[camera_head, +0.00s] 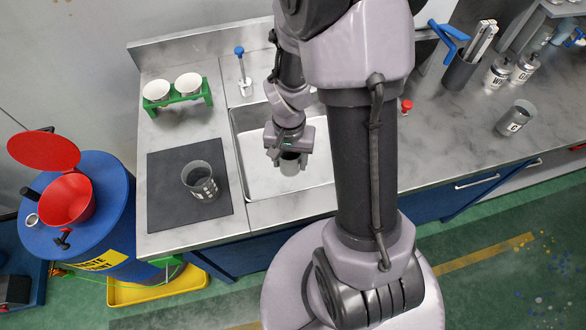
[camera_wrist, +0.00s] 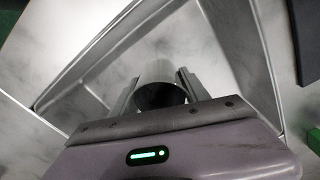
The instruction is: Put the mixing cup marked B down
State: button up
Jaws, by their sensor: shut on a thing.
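My gripper (camera_head: 290,155) is shut on a grey mixing cup (camera_head: 290,166) and holds it over the sink basin (camera_head: 318,178). In the wrist view the cup (camera_wrist: 161,84) sits between the two fingers, with its dark open mouth towards the camera. No letter can be read on the held cup, so I cannot confirm that it is B. I cannot tell how far its base is above the basin floor.
A marked grey cup (camera_head: 199,183) stands on a dark mat (camera_head: 161,214) left of the sink. Another marked cup (camera_head: 514,118) stands on the right counter. A green rack (camera_head: 181,98) holds two white cups. A blue-handled tap (camera_head: 242,72) stands behind the sink.

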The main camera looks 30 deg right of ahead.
aim_at(290, 180)
notch_tip(290, 180, down, 8)
jog(key=b, duration=0.2)
jog(key=shift+r+b, duration=0.25)
jog(key=shift+b, duration=0.15)
jog(key=shift+r, duration=0.15)
jog(key=o, duration=1.5)
jog(key=shift+c, duration=0.2)
